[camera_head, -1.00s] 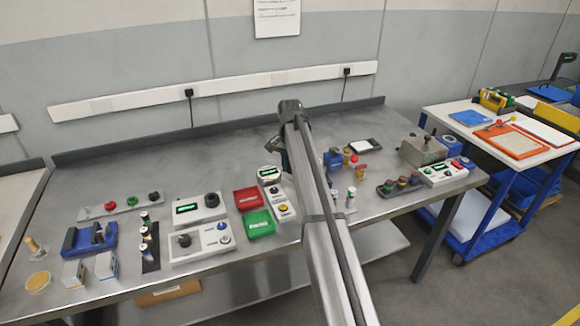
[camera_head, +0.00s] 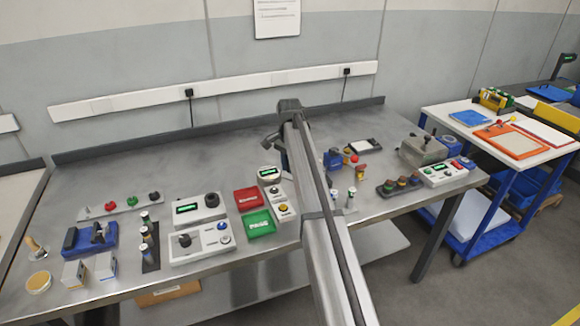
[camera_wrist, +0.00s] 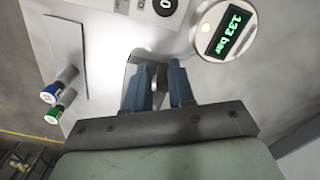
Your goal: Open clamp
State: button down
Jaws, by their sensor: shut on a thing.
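In the wrist view my gripper (camera_wrist: 159,72) reaches over a pale panel (camera_wrist: 110,33). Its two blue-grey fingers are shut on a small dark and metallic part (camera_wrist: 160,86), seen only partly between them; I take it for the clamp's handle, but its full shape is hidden. A dark, rounded opening or base plate surrounds the fingers.
A round gauge (camera_wrist: 225,30) with a green bar reading is close right of the fingers. Two capped cylinders (camera_wrist: 60,97) stand to the left. In the head view, red (camera_head: 248,199) and green (camera_head: 259,223) trays and a control box (camera_head: 202,243) lie left of my arm.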

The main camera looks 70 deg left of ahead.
jog(key=shift+w+a+r+m, duration=0.1)
jog(key=shift+w+a+m, duration=0.6)
jog(key=shift+m, duration=1.35)
jog(key=shift+w+a+f+m, duration=0.1)
jog(key=shift+w+a+m, duration=0.55)
jog(key=shift+m, duration=1.35)
jog(key=shift+w+a+r+m, duration=0.1)
jog(key=shift+w+a+m, duration=0.6)
jog(key=shift+m, duration=1.35)
jog(key=shift+a, duration=0.15)
jog(key=c, duration=1.1)
grip_release()
jog(key=shift+s, duration=0.15)
jog(key=shift+s, duration=0.15)
